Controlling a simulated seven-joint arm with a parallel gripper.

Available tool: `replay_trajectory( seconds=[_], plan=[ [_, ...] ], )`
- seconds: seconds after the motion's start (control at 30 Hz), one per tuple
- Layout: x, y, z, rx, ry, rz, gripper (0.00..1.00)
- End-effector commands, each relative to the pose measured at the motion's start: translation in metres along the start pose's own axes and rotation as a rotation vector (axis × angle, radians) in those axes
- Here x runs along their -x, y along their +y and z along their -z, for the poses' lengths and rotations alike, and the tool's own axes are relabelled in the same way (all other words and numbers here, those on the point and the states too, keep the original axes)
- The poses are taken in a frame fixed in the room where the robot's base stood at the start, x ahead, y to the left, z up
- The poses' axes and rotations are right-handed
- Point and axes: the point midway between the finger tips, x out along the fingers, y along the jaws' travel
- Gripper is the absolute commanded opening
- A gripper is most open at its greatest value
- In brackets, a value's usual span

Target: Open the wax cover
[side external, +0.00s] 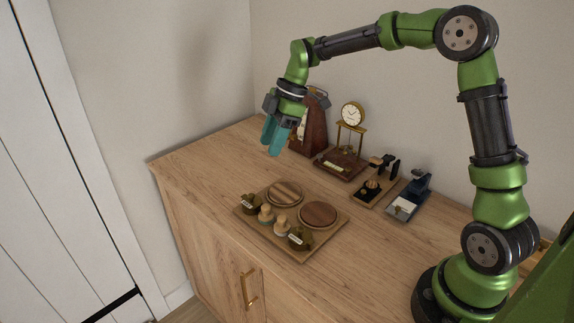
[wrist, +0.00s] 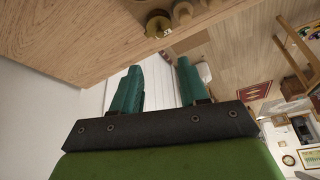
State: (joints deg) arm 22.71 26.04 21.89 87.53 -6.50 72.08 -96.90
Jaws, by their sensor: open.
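I cannot tell for sure which thing is the wax cover. A wooden board (side external: 252,232) on the cabinet top carries two round wooden discs, a lighter one (side external: 285,193) and a darker one (side external: 319,215). Small wooden knobs (side external: 266,213) and dark brass pieces with pale labels (side external: 301,238) stand along its front side. My gripper (side external: 274,142) hangs above the cabinet's back left, apart from everything and empty. In the wrist view its teal fingers (wrist: 157,88) are spread open. A brass piece (wrist: 158,23) and pale knobs (wrist: 184,12) show at the top there.
Behind the board stand a dark wooden case (side external: 309,130), a brass clock (side external: 352,115) on a wooden base, a small stand with dark fittings (side external: 374,186) and a dark desk device (side external: 409,200). The cabinet top (side external: 205,165) is clear at left.

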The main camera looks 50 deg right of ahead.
Motion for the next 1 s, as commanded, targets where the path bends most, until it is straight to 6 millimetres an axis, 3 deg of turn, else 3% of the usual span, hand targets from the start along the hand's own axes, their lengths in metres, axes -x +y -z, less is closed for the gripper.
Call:
replay_trajectory(
  seconds=[0.3,0.5,0.7,1.0],
  plan=[
    [-0.073,-0.001,0.0,0.0,-0.001,0.006,0.43],
    [-0.11,-0.001,0.0,-0.001,-0.001,0.003,0.43],
    [-0.131,0.0,0.0,-0.002,0.0,0.0,0.43],
    [-0.136,0.0,0.0,-0.002,0.0,-0.001,0.43]
  ],
)
